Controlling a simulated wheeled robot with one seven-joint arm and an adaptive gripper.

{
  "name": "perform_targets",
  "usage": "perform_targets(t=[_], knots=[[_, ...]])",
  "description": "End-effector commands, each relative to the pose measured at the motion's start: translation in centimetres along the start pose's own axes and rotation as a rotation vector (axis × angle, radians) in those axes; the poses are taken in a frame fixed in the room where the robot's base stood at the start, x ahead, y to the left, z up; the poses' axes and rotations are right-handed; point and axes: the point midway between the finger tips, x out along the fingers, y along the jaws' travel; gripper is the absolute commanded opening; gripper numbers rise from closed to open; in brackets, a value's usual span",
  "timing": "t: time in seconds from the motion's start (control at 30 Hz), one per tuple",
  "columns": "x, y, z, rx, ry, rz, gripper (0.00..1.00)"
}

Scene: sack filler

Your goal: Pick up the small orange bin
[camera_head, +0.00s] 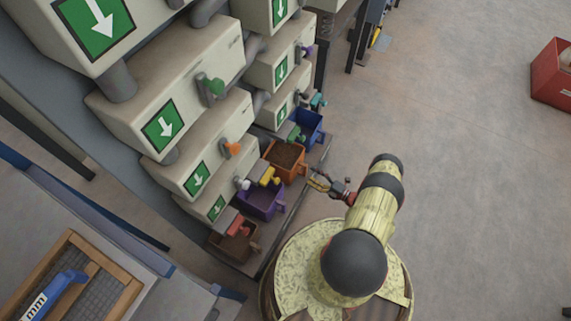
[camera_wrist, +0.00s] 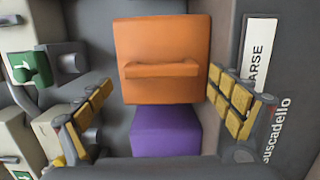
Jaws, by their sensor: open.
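The small orange bin (camera_head: 290,152) stands in the row of bins under the filler spouts, with brown material inside it. In the wrist view the orange bin (camera_wrist: 162,88) shows its front face, with a horizontal handle bar across it. My gripper (camera_head: 320,182) is open just in front of the bin, to its right in the head view. In the wrist view my gripper's yellow-padded fingers (camera_wrist: 160,108) stand wide apart, one to each side of the bin's handle. Nothing is held between them.
A purple bin (camera_head: 263,200) and a blue bin (camera_head: 308,126) flank the orange one closely. A brown bin (camera_head: 232,243) stands at the near end. Pale filler housings (camera_head: 205,75) with coloured levers overhang the row. A red crate (camera_head: 551,90) stands right; floor between is clear.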

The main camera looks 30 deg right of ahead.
Motion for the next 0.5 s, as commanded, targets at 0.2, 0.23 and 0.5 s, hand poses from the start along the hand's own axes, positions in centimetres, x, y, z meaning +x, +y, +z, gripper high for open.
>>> perform_targets(t=[0.2, 0.23, 0.5], knots=[[3.1, -0.4, -0.4, -0.001, 0.005, 0.000, 0.92], [3.5, -0.3, -0.3, -0.002, 0.003, 0.000, 0.92], [5.0, -0.2, -0.2, -0.002, 0.000, 0.000, 0.92]])
